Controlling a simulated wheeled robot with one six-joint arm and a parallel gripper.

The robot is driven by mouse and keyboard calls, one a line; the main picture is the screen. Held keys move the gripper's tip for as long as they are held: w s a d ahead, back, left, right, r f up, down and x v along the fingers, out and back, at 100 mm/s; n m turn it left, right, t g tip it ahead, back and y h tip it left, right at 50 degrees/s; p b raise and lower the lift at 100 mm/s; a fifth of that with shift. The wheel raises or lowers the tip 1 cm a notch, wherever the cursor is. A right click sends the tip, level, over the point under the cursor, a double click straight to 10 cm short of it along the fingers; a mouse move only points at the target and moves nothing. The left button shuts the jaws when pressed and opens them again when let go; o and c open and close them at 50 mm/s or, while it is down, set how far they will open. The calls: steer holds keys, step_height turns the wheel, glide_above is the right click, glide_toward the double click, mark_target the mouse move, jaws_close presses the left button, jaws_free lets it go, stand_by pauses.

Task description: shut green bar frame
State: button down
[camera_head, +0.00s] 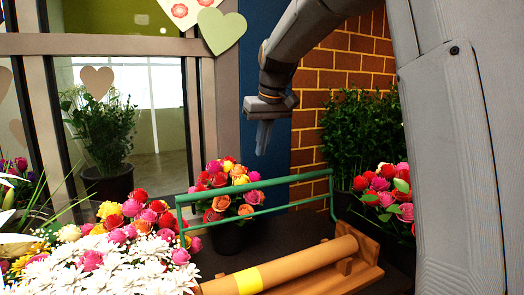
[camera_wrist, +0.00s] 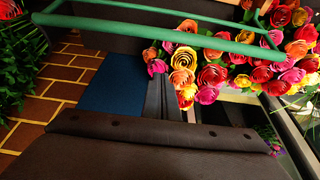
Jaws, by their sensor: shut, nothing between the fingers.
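The green bar frame (camera_head: 254,186) stands raised behind a tan roll (camera_head: 275,268) in the head view. It has two long bars joined by short end pieces. Its lower ends are partly hidden. It also crosses the top of the wrist view (camera_wrist: 165,34). My gripper (camera_head: 262,140) points down with its fingers together and empty. It appears above the frame in the head view, apart from it. I cannot tell its exact depth relative to the bars.
The roll has a yellow band and rests on a wooden base (camera_head: 362,274). A pot of roses (camera_head: 230,195) stands behind the frame. White flowers (camera_head: 100,268) crowd the left, more roses (camera_head: 388,195) the right. A brick wall (camera_head: 312,95) and window are behind.

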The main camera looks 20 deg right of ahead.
step_height(320, 180, down, 8)
steer(key=s+p, duration=0.1)
steer(key=p, duration=0.3)
steer(key=shift+s+d+r+b, duration=0.1)
steer(key=shift+s+d+b, duration=0.1)
steer(key=shift+b, duration=0.2)
